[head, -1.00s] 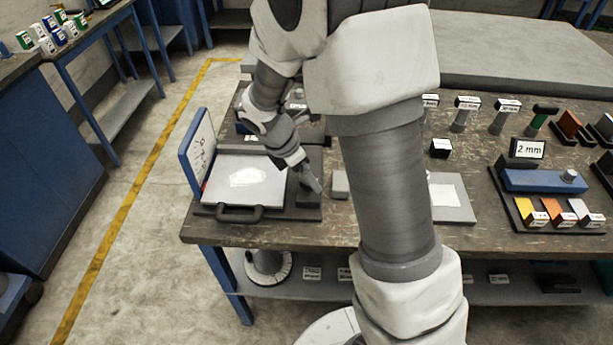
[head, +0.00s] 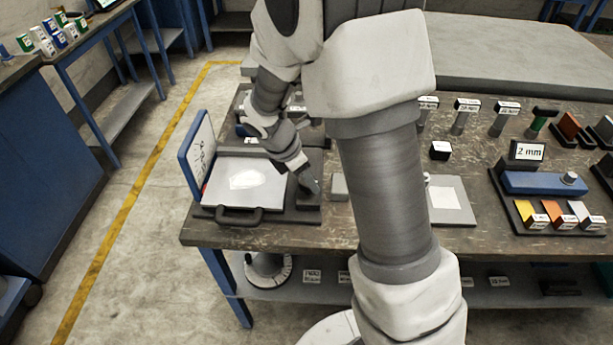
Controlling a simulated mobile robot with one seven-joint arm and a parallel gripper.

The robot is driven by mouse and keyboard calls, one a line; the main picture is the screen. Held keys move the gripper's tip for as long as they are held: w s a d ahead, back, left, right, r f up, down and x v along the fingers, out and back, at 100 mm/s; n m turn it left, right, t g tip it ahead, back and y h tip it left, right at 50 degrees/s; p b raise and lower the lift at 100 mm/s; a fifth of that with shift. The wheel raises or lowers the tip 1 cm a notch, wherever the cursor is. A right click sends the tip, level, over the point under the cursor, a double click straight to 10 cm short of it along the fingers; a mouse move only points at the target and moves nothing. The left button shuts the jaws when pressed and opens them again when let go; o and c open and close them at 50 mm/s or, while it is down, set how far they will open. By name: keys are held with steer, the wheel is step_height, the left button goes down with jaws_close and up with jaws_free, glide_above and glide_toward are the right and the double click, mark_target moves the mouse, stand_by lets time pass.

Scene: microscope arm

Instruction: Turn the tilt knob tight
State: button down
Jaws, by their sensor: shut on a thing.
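My gripper (head: 313,190) reaches down at the left part of the workbench, low over a dark grey base (head: 308,216). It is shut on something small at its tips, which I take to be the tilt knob. The knob is hidden behind the fingers, so I cannot see its shape or how far it is turned. The dark base lies right beside a light grey plate (head: 225,185) with a white patch and a dark handle (head: 240,215) at its front.
A blue-framed board (head: 198,155) stands upright left of the plate. A small grey block (head: 339,187) sits just right of my gripper. My arm hides the bench middle.

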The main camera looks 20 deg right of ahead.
steer(key=shift+r, duration=0.1)
steer(key=m+g+p, duration=0.1)
steer(key=m+p, duration=0.1)
steer(key=m, duration=0.2)
steer(key=shift+w+g, duration=0.1)
steer(key=shift+g, duration=0.2)
steer(key=m+g+p, duration=0.1)
steer(key=m, duration=0.1)
steer(key=m+p, duration=0.1)
steer(key=m, duration=0.1)
steer(key=shift+w+m+g, duration=0.15)
steer(key=shift+m+g, duration=0.15)
steer(key=shift+g, duration=0.1)
steer(key=m+g+y+p, duration=0.1)
steer(key=m, duration=0.2)
steer(key=shift+w+d+m+g+y+p, duration=0.15)
steer(key=shift+m+g+y, duration=0.15)
steer(key=shift+m, duration=0.75)
steer(key=shift+s+m+g+y+p, duration=0.15)
steer(key=shift+m+y, duration=0.25)
steer(key=shift+m, duration=0.65)
steer(key=shift+w, duration=0.15)
steer(key=shift+c, duration=1.2)
jaws_free()
